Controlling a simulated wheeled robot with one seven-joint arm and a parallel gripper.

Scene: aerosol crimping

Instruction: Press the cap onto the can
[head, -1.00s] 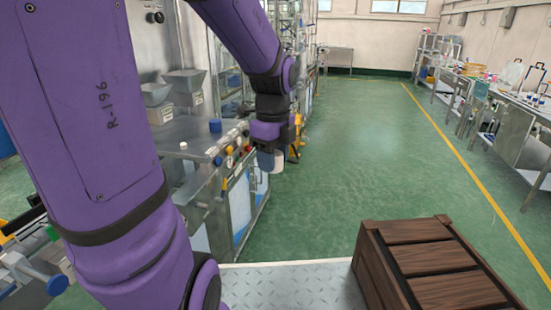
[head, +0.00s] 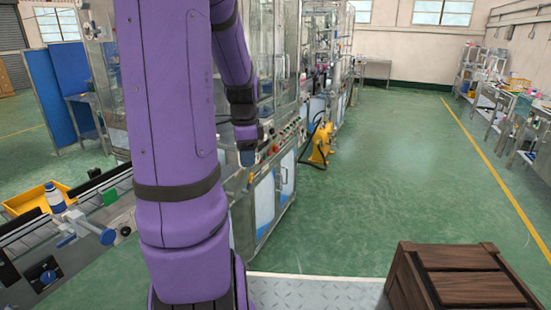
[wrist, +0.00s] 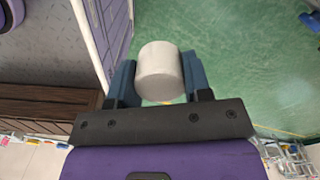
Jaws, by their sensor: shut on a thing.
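My gripper (wrist: 160,80) is shut on a white cylindrical cap (wrist: 160,72), held between its two blue fingers in the wrist view. In the head view my gripper (head: 247,155) hangs in front of the machine row, and the cap cannot be made out there. A blue and white can (head: 55,197) stands upright at the far left of the head view, by the conveyor. It is well apart from my gripper.
A yellow tray (head: 25,201) lies behind the conveyor (head: 105,185) at left. Blue-handled clamps (head: 85,228) sit in front of the can. A wooden crate (head: 470,270) is at lower right. Green floor (head: 390,170) is open on the right.

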